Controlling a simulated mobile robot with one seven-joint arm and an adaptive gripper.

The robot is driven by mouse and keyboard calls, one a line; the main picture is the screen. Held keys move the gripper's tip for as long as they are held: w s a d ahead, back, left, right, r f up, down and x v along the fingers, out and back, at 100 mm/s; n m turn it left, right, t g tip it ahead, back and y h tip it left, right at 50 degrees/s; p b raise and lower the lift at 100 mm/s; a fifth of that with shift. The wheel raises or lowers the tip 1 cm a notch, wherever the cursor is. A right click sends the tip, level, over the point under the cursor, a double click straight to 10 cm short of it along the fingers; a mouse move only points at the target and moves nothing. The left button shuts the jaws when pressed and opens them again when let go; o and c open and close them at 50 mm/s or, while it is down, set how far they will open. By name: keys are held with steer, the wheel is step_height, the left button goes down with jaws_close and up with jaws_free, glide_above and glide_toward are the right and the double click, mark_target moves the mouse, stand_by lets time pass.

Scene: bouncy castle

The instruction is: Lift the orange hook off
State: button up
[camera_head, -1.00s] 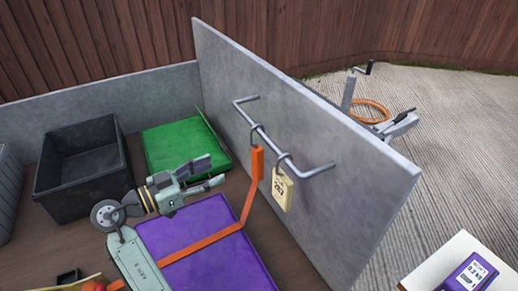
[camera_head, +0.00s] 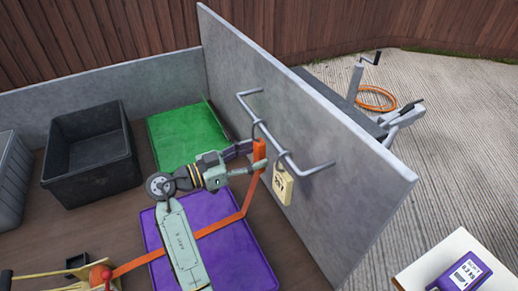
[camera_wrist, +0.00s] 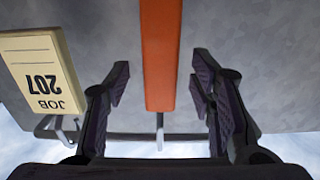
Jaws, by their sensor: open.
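The orange hook (camera_head: 259,150) hangs by its dark metal loop (camera_head: 259,127) from a metal rail (camera_head: 288,152) on the grey side panel. An orange strap (camera_head: 232,222) runs from it down across the purple surface. My gripper (camera_head: 248,156) is open at the hook, one finger appearing on each side. In the wrist view the orange body (camera_wrist: 160,55) stands upright between the two open fingers, with a visible gap on both sides. Part of the hook is hidden behind a finger in the head view.
A cream "JOB 207" tag (camera_head: 282,186) hangs on the same rail, close to the right of the hook; the wrist view shows it at left (camera_wrist: 42,75). A black crate (camera_head: 91,160) and a green mat (camera_head: 180,132) lie left of my arm. The purple mat (camera_head: 222,262) is below.

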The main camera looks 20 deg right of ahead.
steer(key=shift+w+d, duration=0.25)
steer(key=shift+d, duration=0.9)
steer(key=shift+c, duration=0.6)
jaws_close()
